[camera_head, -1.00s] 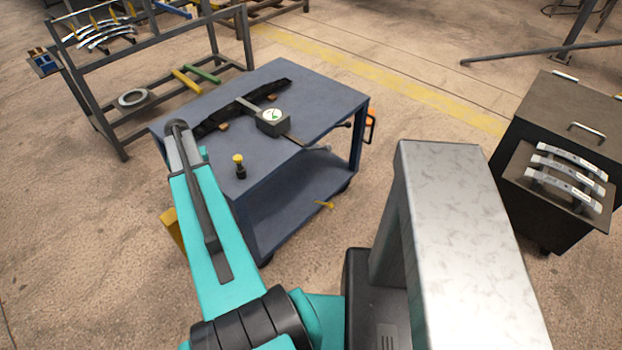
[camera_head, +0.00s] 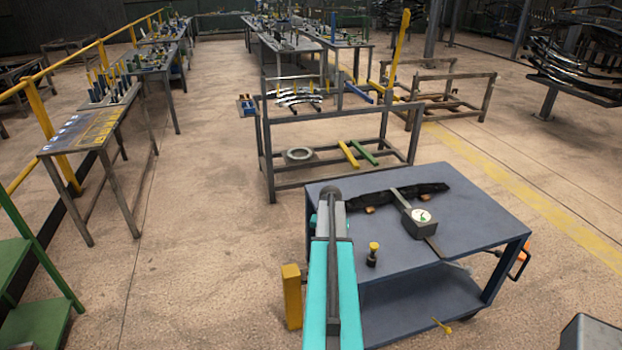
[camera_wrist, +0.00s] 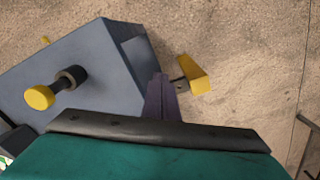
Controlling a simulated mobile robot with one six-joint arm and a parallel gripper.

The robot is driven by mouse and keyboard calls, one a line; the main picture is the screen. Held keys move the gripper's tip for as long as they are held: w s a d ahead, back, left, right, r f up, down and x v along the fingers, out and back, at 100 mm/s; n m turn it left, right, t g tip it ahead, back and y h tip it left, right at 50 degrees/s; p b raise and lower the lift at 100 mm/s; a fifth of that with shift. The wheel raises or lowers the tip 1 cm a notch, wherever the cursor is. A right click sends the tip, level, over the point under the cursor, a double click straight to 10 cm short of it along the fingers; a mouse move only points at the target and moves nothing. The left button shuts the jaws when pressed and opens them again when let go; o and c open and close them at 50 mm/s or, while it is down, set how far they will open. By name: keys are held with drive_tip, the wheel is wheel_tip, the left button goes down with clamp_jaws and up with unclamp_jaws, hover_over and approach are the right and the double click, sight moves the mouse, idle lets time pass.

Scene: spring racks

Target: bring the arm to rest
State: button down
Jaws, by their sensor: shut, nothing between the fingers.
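My teal arm (camera_head: 333,290) reaches forward over the left edge of the blue cart (camera_head: 470,228) in the head view. My gripper (camera_wrist: 160,98) shows in the wrist view as narrow fingers, shut and empty, beside the cart's edge. In the head view the fingers are hidden by the arm. A small dark piece with a yellow top (camera_head: 373,254) stands on the cart to the right of the arm. It also shows in the wrist view (camera_wrist: 50,90), left of the fingers, apart from them.
A dark bar (camera_head: 400,196) and a gauge with a round dial (camera_head: 421,222) lie on the cart. A yellow block (camera_head: 292,296) is left of the arm. A metal rack (camera_head: 265,150) stands behind. A long table (camera_head: 75,132) is at left. Floor between is clear.

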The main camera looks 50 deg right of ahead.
drive_tip(key=shift+w, duration=0.1)
drive_tip(key=w+a+f+n, duration=0.1)
drive_tip(key=w+a+f, duration=0.3)
drive_tip(key=a, duration=0.3)
drive_tip(key=w+a+f+n, duration=0.2)
drive_tip(key=w+a+f, duration=0.25)
drive_tip(key=a, duration=0.25)
drive_tip(key=a+f+n+g+b, duration=0.1)
drive_tip(key=a+f, duration=0.2)
drive_tip(key=a, duration=0.3)
drive_tip(key=a+f+n+g+y, duration=0.1)
drive_tip(key=a+f, duration=0.1)
drive_tip(key=a, duration=0.4)
drive_tip(key=a+f+n+b, duration=0.1)
drive_tip(key=a+f, duration=0.2)
drive_tip(key=a, duration=0.3)
drive_tip(key=s+a+f+n+g, duration=0.15)
drive_tip(key=s+a+f, duration=0.25)
drive_tip(key=a, duration=0.5)
drive_tip(key=s+a+f+n+g, duration=0.15)
drive_tip(key=s+a+f, duration=0.3)
drive_tip(key=a, duration=0.45)
drive_tip(key=s+a+f+n+h+b, duration=0.1)
drive_tip(key=s+a+n, duration=0.3)
drive_tip(key=s, duration=0.9)
drive_tip(key=a, duration=0.3)
drive_tip(key=shift+s+f+g, duration=0.15)
drive_tip(key=shift+s+g, duration=0.1)
drive_tip(key=shift+g, duration=0.15)
